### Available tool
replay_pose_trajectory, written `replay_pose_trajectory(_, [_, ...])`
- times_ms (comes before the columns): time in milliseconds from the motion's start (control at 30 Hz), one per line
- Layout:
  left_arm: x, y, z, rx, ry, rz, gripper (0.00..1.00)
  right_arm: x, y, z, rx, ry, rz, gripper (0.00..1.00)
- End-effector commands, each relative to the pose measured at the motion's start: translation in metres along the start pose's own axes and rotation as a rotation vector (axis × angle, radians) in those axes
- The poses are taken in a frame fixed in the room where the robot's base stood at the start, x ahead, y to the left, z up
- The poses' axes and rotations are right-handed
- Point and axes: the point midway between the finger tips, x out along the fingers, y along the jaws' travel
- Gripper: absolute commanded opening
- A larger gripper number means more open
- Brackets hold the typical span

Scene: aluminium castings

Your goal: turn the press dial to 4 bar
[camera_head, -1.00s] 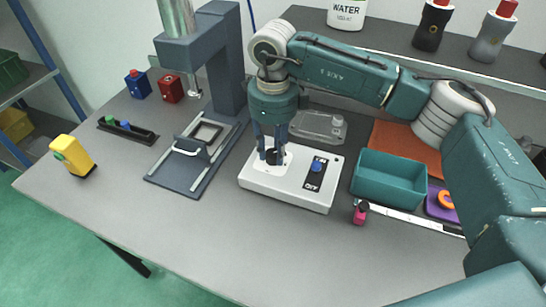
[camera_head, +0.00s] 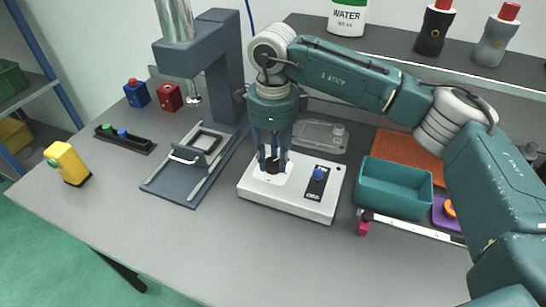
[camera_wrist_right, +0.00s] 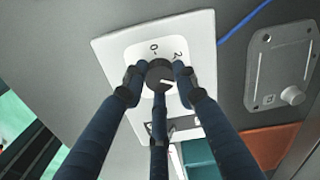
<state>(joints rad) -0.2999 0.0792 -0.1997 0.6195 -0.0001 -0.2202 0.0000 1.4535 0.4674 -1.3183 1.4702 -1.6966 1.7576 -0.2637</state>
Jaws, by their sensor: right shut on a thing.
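The press dial is a dark round knob (camera_wrist_right: 160,75) with a pale pointer mark, on a white control box (camera_head: 305,206). In the wrist view, the scale shows a 0 and a 2 beside the knob; other figures are hidden by the fingers. The pointer mark lies toward the right of the knob. My right gripper (camera_head: 272,164) points down over the box with its fingers around the knob, shut on it; it also shows in the wrist view (camera_wrist_right: 158,82). A blue button (camera_head: 318,174) sits on a dark panel of the box. My left gripper is in no view.
The press (camera_head: 222,75) stands behind left with its sliding plate (camera_head: 172,187). The front of the table is clear.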

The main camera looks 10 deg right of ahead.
Motion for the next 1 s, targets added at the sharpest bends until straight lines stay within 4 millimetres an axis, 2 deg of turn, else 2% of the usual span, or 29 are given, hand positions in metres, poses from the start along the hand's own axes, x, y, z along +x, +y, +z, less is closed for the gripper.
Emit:
replay_pose_trajectory(33, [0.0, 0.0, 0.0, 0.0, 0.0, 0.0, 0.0, -0.001, -0.001, -0.001, 0.002, 0.001, -0.002, 0.02])
replay_pose_trajectory(67, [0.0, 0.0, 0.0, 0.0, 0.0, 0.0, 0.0, -0.001, -0.001, -0.001, 0.002, 0.001, -0.002, 0.32])
replay_pose_trajectory(133, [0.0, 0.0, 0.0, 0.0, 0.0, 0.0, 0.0, -0.001, -0.001, -0.001, 0.002, 0.001, -0.002, 0.46])
replay_pose_trajectory(433, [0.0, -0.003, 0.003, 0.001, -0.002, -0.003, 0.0, -0.001, -0.001, 0.0, 0.002, 0.0, -0.001, 0.47])
replay_pose_trajectory(567, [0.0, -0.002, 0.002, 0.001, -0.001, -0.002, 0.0, -0.011, -0.001, 0.0, 0.002, -0.001, -0.002, 0.47])
replay_pose_trajectory(1000, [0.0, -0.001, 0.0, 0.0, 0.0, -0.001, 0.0, -0.098, -0.001, 0.0, 0.002, -0.002, -0.004, 0.47])
